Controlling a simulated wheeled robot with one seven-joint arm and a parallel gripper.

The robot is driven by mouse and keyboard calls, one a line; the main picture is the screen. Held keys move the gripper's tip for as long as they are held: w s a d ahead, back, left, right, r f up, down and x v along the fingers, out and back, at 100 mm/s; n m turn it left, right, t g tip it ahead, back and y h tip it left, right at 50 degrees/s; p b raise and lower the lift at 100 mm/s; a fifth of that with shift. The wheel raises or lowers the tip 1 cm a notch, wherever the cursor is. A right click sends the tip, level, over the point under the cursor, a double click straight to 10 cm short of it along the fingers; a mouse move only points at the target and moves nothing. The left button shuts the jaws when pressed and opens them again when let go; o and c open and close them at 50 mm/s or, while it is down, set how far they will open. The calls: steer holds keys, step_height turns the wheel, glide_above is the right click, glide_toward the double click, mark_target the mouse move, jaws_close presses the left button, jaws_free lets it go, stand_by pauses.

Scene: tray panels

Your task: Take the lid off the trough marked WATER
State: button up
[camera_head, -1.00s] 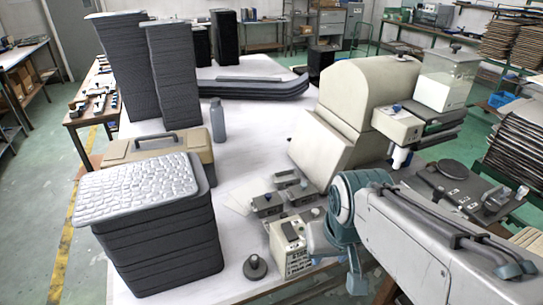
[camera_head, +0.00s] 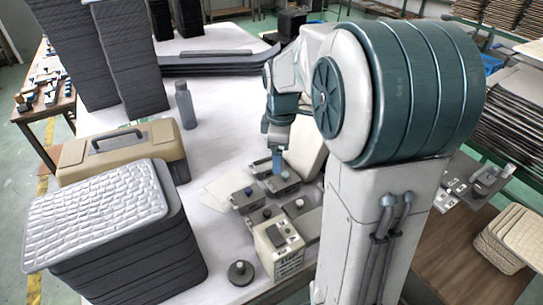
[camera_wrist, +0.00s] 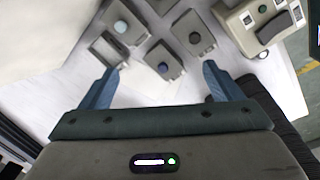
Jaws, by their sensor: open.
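Several small grey troughs stand in a cluster on the white table. I cannot read any WATER marking. My gripper (camera_wrist: 160,69) is open, its blue fingers on either side of the blue-knobbed lid in the picture; contact is not visible. In the head view my gripper (camera_head: 277,163) points down over the cluster's back.
A beige control box (camera_head: 279,245) and a dark round knobbed piece (camera_head: 241,272) stand near the table's front edge. A stack of dark trays (camera_head: 130,245), a tan toolbox (camera_head: 120,155) and a grey bottle (camera_head: 185,106) are at left. White table is bare between bottle and troughs.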

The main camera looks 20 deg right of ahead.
steer(key=w+d+f+n+g+p, duration=0.1)
steer(key=w+d+f+n, duration=0.55)
steer(key=w, duration=0.25)
steer(key=n, duration=0.1)
glide_above(285, 174)
steer(key=f, duration=0.5)
steer(key=f+p, duration=0.1)
steer(key=f, duration=0.1)
steer(key=shift+w+d+f, duration=0.1)
steer(key=shift+d+f, duration=0.2)
steer(key=shift+f, duration=0.05)
steer(key=shift+a+f+p, duration=0.15)
steer(key=shift+f+p, duration=0.25)
steer(key=shift+f, duration=1)
steer(key=shift+a+f+p, duration=0.1)
steer(key=shift+f+p, duration=0.25)
steer(key=shift+f, duration=1.05)
steer(key=c, duration=1.1)
